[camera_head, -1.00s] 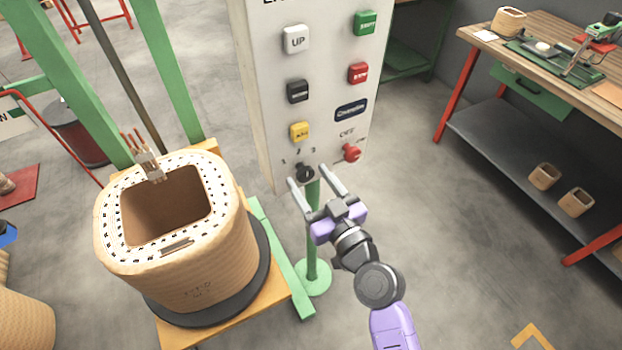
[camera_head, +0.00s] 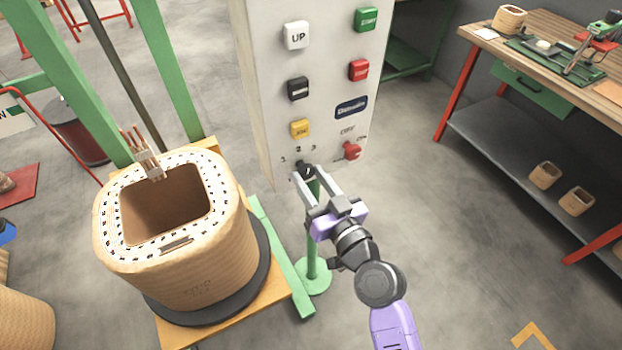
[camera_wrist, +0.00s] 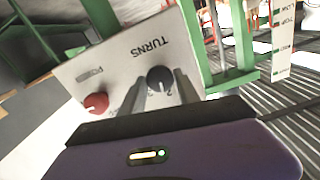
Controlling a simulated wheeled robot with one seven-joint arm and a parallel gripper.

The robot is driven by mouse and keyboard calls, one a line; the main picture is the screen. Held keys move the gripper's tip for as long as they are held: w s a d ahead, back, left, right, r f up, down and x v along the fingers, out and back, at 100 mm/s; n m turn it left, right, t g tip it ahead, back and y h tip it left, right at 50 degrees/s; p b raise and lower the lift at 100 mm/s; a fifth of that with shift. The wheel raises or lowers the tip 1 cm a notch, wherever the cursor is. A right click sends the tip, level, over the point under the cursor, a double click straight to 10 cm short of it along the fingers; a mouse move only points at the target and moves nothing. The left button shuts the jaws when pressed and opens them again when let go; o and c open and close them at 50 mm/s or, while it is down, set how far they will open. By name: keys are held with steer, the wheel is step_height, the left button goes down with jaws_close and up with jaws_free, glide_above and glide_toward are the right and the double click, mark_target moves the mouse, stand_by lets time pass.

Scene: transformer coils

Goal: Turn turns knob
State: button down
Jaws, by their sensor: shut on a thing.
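The turns knob (camera_wrist: 160,79) is black and round and sits on the white control panel under the word TURNS in the wrist view. In the head view the knob (camera_head: 305,170) is at the panel's lower edge, below the marks 1, 2, 3, partly hidden by my fingers. My gripper (camera_head: 306,172) has its two fingers on either side of the knob and is shut on it. In the wrist view the fingers (camera_wrist: 160,92) reach the knob from below. Which mark the knob points to cannot be told.
A red knob (camera_head: 352,151) is just right of the turns knob, and a yellow button (camera_head: 300,129) is above it. A large wound coil (camera_head: 215,275) stands on a round black base at left. A green post (camera_head: 313,245) stands under the panel.

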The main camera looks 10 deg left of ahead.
steer(key=m, duration=0.4)
steer(key=shift+m, duration=1.5)
steer(key=c, duration=0.9)
jaws_free()
steer(key=shift+s, duration=0.1)
steer(key=b+v, duration=0.2)
steer(key=v, duration=0.5)
steer(key=shift+s+d, duration=0.25)
